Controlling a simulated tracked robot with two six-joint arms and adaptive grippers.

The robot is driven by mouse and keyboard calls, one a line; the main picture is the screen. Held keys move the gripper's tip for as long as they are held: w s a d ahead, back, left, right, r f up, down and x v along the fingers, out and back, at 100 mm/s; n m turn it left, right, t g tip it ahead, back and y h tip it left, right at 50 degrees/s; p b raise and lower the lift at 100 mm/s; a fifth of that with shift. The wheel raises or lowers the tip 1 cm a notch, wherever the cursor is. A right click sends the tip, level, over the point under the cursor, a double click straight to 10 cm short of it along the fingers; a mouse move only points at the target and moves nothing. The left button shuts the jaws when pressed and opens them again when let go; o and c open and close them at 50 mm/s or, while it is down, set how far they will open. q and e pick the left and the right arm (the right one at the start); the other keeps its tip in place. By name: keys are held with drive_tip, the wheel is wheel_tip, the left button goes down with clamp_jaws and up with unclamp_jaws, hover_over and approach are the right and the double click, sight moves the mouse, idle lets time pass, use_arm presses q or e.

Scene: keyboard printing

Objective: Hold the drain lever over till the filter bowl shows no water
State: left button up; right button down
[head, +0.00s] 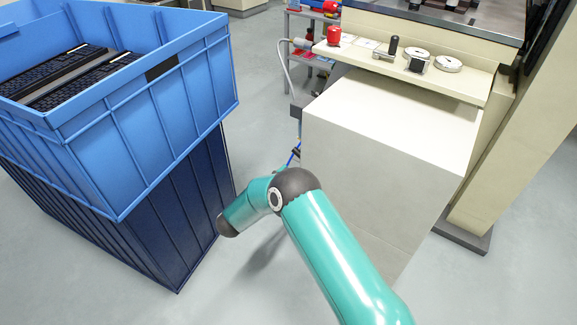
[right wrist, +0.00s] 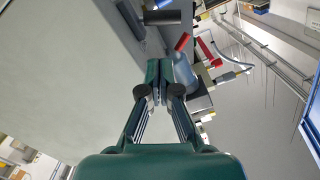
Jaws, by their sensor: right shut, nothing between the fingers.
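My right gripper (right wrist: 160,82) is shut with nothing between its fingers in the right wrist view, beside the pale side of a cabinet. Just past its tips, to the right, is a bluish-grey rounded part (right wrist: 183,72) that looks like the filter bowl; its water level cannot be made out. Red bar-like parts (right wrist: 206,52) show beyond it; I cannot tell which is the drain lever. In the head view my right arm covers the gripper and most of the filter area. My left gripper is in neither view.
A pale machine cabinet (head: 375,160) stands right of my arm, with a shelf (head: 470,84) of small parts above. A blue crate (head: 165,105) holding keyboards sits on a dark blue crate (head: 175,205) at left. Grey floor (head: 262,110) lies between them.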

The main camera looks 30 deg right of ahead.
drive_tip(key=b+x, duration=0.3)
drive_tip(key=x, duration=0.6)
drive_tip(key=shift+d, duration=0.25)
drive_tip(key=shift+w+r, duration=0.1)
